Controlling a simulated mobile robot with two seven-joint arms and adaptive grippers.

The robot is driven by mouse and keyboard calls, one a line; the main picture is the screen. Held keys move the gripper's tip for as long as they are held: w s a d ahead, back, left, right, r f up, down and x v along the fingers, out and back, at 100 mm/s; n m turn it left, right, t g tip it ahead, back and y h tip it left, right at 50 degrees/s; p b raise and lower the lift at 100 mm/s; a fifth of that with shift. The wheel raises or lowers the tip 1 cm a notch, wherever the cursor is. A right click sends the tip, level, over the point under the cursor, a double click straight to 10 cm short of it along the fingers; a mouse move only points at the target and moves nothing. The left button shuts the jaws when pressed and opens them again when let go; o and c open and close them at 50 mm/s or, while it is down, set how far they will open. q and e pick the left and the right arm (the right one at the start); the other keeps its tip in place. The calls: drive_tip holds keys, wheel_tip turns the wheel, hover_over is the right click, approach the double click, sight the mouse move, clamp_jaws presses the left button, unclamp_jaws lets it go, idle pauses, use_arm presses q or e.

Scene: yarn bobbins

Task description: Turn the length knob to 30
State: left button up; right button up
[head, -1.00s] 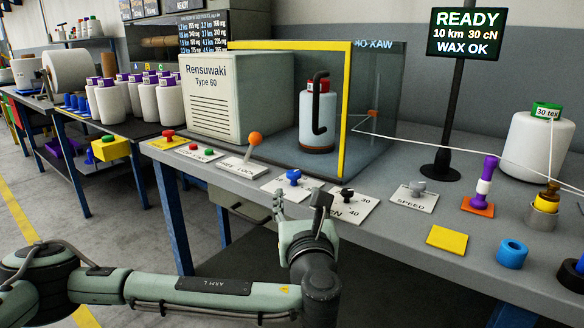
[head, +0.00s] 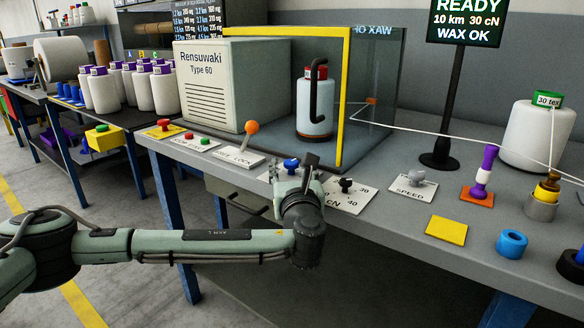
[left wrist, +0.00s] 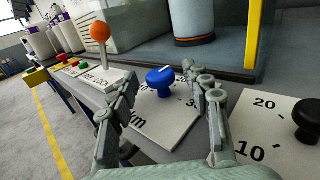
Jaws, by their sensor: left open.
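The length knob is blue (left wrist: 160,79) with a white pointer line, on a white plate (left wrist: 165,125) marked "km" in the left wrist view. A "3" shows by my finger; the rest of that number is hidden. The knob also shows in the head view (head: 291,165). My left gripper (left wrist: 165,88) is open, with one finger on each side of the knob as seen from the wrist, apart from it as far as I can tell. In the head view the gripper (head: 294,178) covers most of the plate. My right gripper is not in view.
A black knob (head: 346,185) on a cN plate is just right. The orange-tipped lever (head: 252,128) stands to the left. The glass wax box with its yellow frame (head: 346,100) is behind. The screen (head: 467,20) reads READY, 10 km, 30 cN, WAX OK.

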use_arm(q)
drive_tip(key=shift+c, duration=0.6)
clamp_jaws()
